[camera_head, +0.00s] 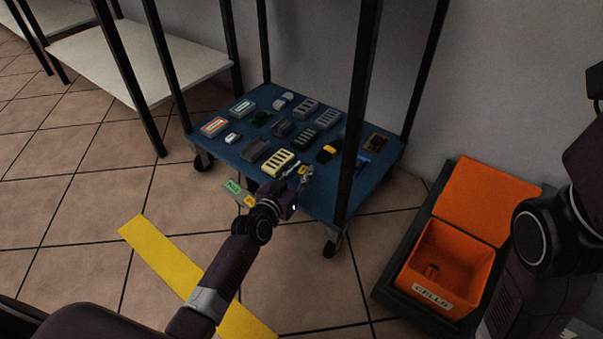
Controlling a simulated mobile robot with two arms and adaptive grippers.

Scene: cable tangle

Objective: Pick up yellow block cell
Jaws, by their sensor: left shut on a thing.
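My left gripper (300,175) is over the front edge of the blue cart shelf (318,205). It is shut on a small yellow piece (303,170), which looks like the yellow block cell; the fingers partly hide it. I cannot tell whether the piece still touches the shelf. A pale yellow ribbed block (281,163) lies just left of the gripper. A yellow and black block (327,153) lies behind it to the right. My right arm shows at the right edge, but its gripper is out of view.
Several grey, red and green blocks lie on the shelf, among them a red one (214,126). A dark cart post (357,120) stands right of the gripper. An open orange box (478,268) labelled CELLS sits on the floor at right, with a small object inside. Yellow floor tape (160,250) lies at left.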

